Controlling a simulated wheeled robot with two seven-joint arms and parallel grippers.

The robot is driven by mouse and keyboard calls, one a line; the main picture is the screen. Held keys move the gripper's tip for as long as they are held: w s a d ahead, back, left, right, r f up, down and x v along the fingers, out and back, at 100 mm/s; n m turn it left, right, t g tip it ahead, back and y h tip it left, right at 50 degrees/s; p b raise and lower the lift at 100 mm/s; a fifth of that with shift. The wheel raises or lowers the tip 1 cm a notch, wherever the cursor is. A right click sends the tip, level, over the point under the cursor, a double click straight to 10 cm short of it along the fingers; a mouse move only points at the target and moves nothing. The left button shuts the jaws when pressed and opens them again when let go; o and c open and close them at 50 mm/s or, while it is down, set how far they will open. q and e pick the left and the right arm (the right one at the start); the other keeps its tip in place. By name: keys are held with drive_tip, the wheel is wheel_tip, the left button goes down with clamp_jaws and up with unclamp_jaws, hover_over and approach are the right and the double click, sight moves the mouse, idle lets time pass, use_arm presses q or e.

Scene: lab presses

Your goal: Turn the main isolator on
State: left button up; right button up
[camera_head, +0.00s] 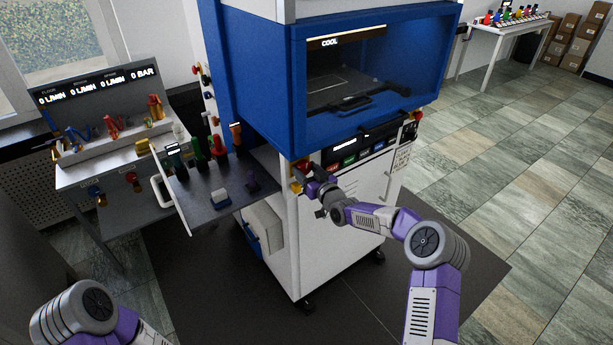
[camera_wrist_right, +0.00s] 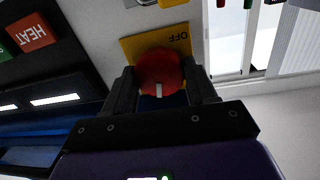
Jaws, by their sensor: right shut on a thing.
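The main isolator is a red rotary knob (camera_wrist_right: 159,70) on a yellow plate (camera_wrist_right: 130,46) in the right wrist view. The word OFF reads upside down on the plate. A pale mark sits on the knob's near edge. My right gripper (camera_wrist_right: 163,88) has one dark finger on each side of the knob and is shut on it. In the head view the right gripper (camera_head: 306,179) is at the front left corner of the blue and white press (camera_head: 340,210), largely covering the isolator. My left gripper is out of view; only part of the left arm shows at bottom left.
A red HEAT button (camera_wrist_right: 30,33) and a green one sit beside the isolator. A side shelf (camera_head: 195,205) with several coloured-handled items juts left of the press. A bench with flow displays (camera_head: 95,88) stands further left. The tiled floor at right is clear.

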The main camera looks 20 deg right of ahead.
drive_tip(key=m+b, duration=0.2)
drive_tip(key=m, duration=0.1)
drive_tip(key=shift+d+f, duration=0.1)
drive_tip(key=shift+f, duration=0.05)
drive_tip(key=m+b, duration=0.2)
drive_tip(key=m, duration=0.2)
drive_tip(key=shift+g+b, duration=0.3)
drive_tip(key=shift+b, duration=0.05)
drive_tip(key=m+b, duration=0.2)
drive_tip(key=m, duration=0.2)
drive_tip(key=shift+y, duration=0.3)
drive_tip(key=shift+m+b, duration=1.2)
drive_tip(key=shift+m, duration=0.7)
drive_tip(key=o, duration=1)
drive_tip(key=shift+o, duration=0.2)
